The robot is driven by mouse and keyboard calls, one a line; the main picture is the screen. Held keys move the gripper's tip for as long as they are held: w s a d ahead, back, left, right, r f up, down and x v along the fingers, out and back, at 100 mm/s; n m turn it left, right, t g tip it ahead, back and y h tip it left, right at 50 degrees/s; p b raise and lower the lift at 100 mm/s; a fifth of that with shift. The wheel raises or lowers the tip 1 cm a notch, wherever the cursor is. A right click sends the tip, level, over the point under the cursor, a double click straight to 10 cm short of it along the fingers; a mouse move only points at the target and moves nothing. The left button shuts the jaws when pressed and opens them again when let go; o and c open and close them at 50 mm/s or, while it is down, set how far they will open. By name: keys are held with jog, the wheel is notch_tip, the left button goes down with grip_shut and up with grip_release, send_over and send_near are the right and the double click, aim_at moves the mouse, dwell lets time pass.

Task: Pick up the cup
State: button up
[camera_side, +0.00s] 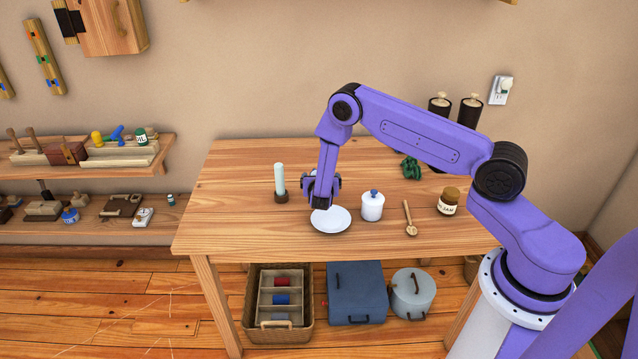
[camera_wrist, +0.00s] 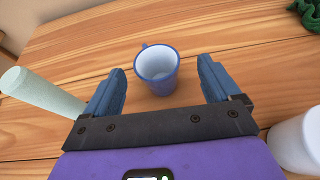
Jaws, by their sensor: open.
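The cup (camera_wrist: 158,66) is blue-violet outside and white inside. It stands upright on the wooden table in the wrist view, ahead of my gripper, with its handle toward the upper left. My gripper (camera_wrist: 162,76) is open, with one blue finger to each side of the cup in the picture and a gap on both sides. Nothing is held. In the side view my gripper (camera_side: 325,194) points down low over the table, behind the white plate (camera_side: 331,220).
A pale candle in a dark holder (camera_side: 280,183) stands close left of my gripper. A white lidded jar (camera_side: 372,208) is close right. Further right are a wooden spoon (camera_side: 410,222), a jam jar (camera_side: 448,203) and a green bundle (camera_side: 411,168). The table's left part is clear.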

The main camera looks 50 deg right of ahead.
jog(key=shift+w+x, duration=0.2)
jog(key=shift+x, duration=2.45)
jog(key=shift+a, duration=0.15)
jog(key=shift+c, duration=0.3)
jog(key=c, duration=1.1)
